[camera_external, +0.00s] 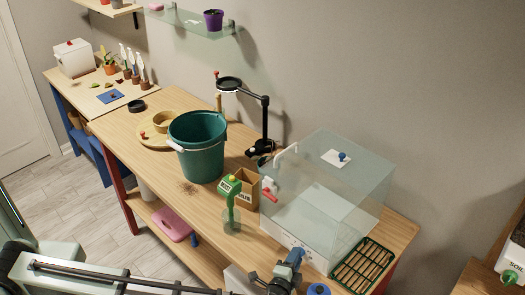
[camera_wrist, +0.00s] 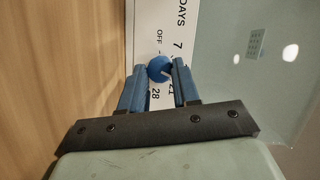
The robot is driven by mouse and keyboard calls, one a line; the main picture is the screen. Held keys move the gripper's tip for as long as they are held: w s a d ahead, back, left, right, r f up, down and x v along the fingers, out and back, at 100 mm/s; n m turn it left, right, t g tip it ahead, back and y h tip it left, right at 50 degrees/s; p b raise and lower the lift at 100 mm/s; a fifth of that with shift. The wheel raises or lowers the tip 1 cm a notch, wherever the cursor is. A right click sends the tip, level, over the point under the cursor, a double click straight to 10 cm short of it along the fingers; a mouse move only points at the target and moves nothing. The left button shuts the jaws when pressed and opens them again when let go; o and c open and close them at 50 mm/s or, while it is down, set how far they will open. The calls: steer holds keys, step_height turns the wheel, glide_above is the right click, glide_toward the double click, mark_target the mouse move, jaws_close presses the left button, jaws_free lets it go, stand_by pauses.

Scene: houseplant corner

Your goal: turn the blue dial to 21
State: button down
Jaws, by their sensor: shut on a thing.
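The blue dial (camera_wrist: 159,69) sits on a white panel (camera_wrist: 146,22) with the printed words DAYS and OFF and the numbers 7, 21 and 28. In the wrist view, my gripper (camera_wrist: 160,72) has its two blue fingers on either side of the dial, shut on it. A pale mark on the dial slants toward the upper right finger; the number it lines up with is hard to tell. In the external view, my gripper (camera_external: 294,257) is at the white front base of the clear glass case (camera_external: 335,185), and the dial is hidden behind it.
A green wire rack (camera_external: 362,265) lies right of the case. A green bottle (camera_external: 231,215), a cardboard box (camera_external: 243,187) and a teal bucket (camera_external: 198,148) stand to its left. A black lamp (camera_external: 266,120) stands behind.

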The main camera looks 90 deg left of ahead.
steer(key=c, duration=0.8)
jaws_free()
steer(key=shift+d, duration=0.1)
steer(key=v, duration=1.3)
steer(key=shift+s+d, duration=0.25)
steer(key=shift+d, duration=0.05)
steer(key=shift+a, duration=0.1)
